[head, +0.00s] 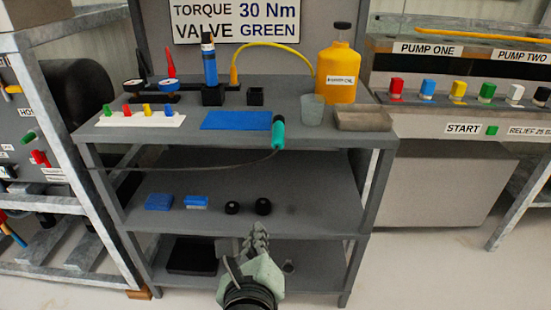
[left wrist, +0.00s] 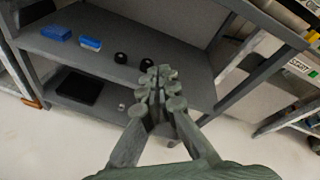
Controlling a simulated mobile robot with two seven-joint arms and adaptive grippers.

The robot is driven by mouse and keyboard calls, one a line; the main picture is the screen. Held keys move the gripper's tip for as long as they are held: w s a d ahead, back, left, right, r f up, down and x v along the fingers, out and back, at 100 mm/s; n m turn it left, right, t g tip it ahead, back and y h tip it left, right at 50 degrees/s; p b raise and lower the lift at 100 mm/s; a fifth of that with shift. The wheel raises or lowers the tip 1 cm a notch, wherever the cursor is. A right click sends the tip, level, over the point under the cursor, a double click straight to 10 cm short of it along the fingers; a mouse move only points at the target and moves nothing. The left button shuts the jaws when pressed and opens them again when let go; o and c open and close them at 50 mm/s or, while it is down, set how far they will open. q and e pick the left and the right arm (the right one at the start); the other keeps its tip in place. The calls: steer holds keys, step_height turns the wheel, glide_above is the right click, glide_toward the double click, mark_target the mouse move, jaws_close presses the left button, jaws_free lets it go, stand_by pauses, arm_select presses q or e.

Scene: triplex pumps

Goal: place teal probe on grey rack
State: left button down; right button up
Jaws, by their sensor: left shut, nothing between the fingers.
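The teal probe (head: 278,132) shows in the head view at the front edge of the top shelf, by the right end of a blue mat. A thin dark cable runs from its lower end off to the left. The grey rack (head: 330,141) is a shelf unit with a top and two lower shelves; its lower shelves also show in the left wrist view (left wrist: 185,40). My left gripper (head: 257,232) is shut and empty, in front of the lower shelves, well below the probe. The left wrist view shows its closed fingers (left wrist: 158,82). My right gripper is not in view.
Blue boxes (head: 158,202) and black round parts (head: 263,206) lie on the middle shelf.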

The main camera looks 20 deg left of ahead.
arm_select(q)
steer(key=s+d+r+m+t, duration=0.1)
steer(key=d+r+m+t, duration=0.2)
steer(key=r+m, duration=0.5)
glide_toward(278, 145)
steer(key=shift+n+t, duration=0.3)
steer(key=shift+n, duration=0.1)
steer(key=x, duration=0.5)
steer(key=shift+w+a+f+p, duration=0.2)
steer(key=shift+w+f+p, duration=0.1)
steer(key=shift+w+a, duration=0.15)
steer(key=shift+w, duration=0.4)
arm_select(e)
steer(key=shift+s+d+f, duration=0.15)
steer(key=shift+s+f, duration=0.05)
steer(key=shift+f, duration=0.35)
arm_select(q)
steer(key=shift+w, duration=0.1)
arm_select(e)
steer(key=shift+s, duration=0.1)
